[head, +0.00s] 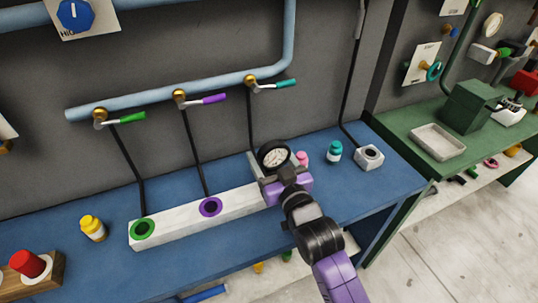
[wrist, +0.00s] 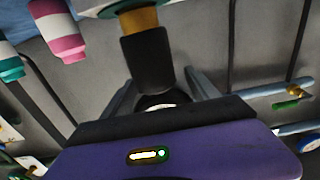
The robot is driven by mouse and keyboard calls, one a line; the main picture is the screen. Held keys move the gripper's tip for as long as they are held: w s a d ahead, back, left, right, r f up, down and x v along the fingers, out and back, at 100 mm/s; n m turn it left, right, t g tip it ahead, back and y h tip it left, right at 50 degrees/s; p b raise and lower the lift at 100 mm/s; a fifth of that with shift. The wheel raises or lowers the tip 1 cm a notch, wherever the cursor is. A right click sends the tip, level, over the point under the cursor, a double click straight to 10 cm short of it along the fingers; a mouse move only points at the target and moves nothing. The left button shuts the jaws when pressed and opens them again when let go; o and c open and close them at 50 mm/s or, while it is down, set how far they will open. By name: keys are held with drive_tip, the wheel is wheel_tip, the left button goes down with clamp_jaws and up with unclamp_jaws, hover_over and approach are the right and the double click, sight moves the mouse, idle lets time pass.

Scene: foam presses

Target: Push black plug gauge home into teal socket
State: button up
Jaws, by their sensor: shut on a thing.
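The black plug gauge (head: 274,154) has a round white dial with a black rim. In the wrist view its black body (wrist: 147,62) sits between my fingers, with a brass section at its far end. My gripper (head: 280,174) is shut on the gauge at the right end of the white block (head: 175,223). The teal socket is hidden behind my gripper in the head view. In the wrist view a teal-edged pale part (wrist: 105,8) shows at the top, by the brass section. I cannot tell how deep the brass sits in it.
The block also has a green-ringed socket (head: 143,229) and a purple-ringed socket (head: 210,207). A pink bottle (head: 302,158), a teal bottle (head: 334,152) and a small white block (head: 368,157) stand to the right. A yellow bottle (head: 93,228) stands left. Lever valves line the pipe behind.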

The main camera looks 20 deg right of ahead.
drive_tip(key=shift+f+b, duration=0.45)
drive_tip(key=shift+f, duration=0.2)
drive_tip(key=o, duration=1.8)
drive_tip(key=shift+o, duration=0.4)
drive_tip(key=shift+f, duration=0.1)
drive_tip(key=shift+s, duration=0.1)
drive_tip(key=s+b, duration=0.1)
drive_tip(key=s, duration=0.6)
drive_tip(key=shift+s, duration=0.35)
